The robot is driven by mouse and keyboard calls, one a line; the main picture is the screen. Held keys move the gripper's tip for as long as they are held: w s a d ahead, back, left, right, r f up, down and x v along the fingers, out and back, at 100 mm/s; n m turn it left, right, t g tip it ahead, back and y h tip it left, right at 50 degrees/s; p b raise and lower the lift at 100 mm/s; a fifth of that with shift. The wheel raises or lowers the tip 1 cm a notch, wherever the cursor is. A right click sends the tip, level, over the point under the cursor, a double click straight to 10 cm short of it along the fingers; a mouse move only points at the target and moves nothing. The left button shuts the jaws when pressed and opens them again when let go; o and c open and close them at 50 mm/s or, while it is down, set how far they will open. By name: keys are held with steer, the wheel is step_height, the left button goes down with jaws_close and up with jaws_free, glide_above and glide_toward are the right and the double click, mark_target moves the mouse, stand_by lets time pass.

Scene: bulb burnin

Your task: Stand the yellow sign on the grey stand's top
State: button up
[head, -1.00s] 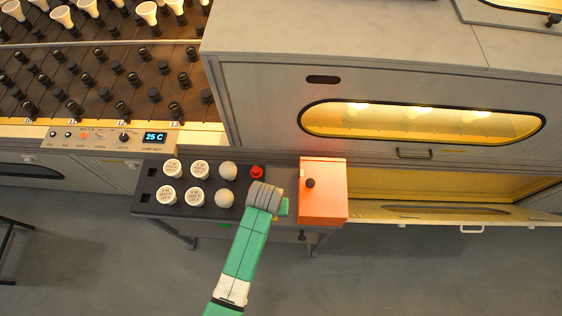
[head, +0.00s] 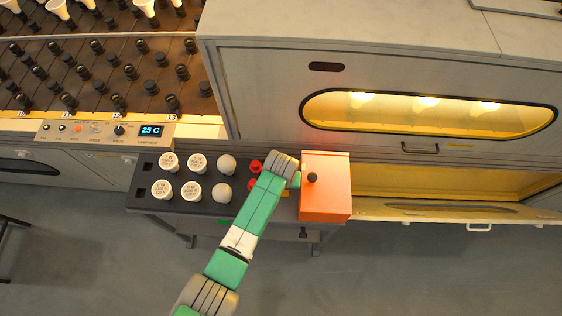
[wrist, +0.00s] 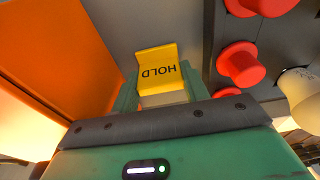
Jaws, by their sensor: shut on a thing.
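The yellow sign (wrist: 158,72), lettered HOLD and upside down in the wrist view, sits between the green fingers of my gripper (wrist: 160,88). The gripper is shut on it. A plain grey surface (wrist: 120,25) lies behind the sign in the wrist view. I cannot tell whether it is the grey stand's top, nor whether the sign touches it.
The orange box (head: 326,190) with a black knob stands close at the right. Red round-topped pieces (wrist: 242,65) are close on the other side. White bulbs (head: 190,190) stand in the dark bench (head: 142,205) at the left. The lit oven (head: 430,112) is behind.

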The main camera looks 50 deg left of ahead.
steer(key=shift+f, duration=0.1)
steer(key=o, duration=1)
steer(key=r+p, duration=0.1)
steer(key=r, duration=0.3)
steer(key=s+r+p, duration=0.1)
steer(key=r+p, duration=0.1)
steer(key=r, duration=0.2)
steer(key=d+r+p, duration=0.1)
steer(key=r, duration=0.3)
steer(key=shift+s+d+r, duration=0.1)
steer(key=shift+s, duration=0.05)
